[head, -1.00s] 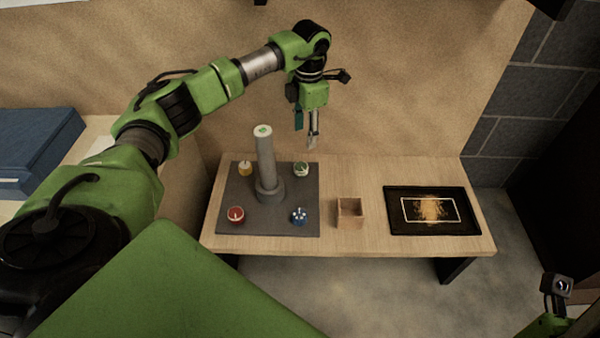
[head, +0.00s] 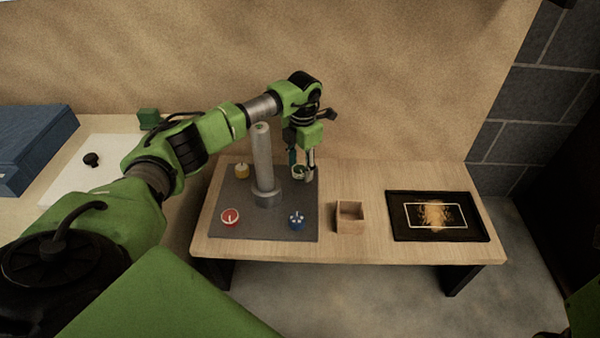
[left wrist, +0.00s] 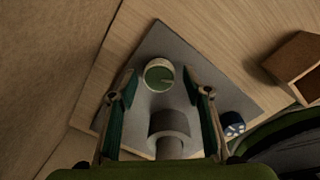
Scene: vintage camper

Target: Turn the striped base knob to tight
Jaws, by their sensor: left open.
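A grey base mat (head: 235,195) on the table carries a grey post (head: 263,160) and several small knobs. The green and white knob (head: 298,174) is at the mat's back right; it also shows in the left wrist view (left wrist: 159,75). The yellow (head: 242,171), red (head: 230,217) and blue dotted (head: 297,219) knobs sit near the other corners. Stripes are too small to make out. My left gripper (head: 302,170) is open above the green and white knob, one finger on each side; contact cannot be told. My right gripper is not in view.
A small open wooden box (head: 350,217) stands right of the mat, and a black tray (head: 395,228) with a picture lies further right. The tall post stands close left of my left gripper. A blue case (head: 35,145) is at far left.

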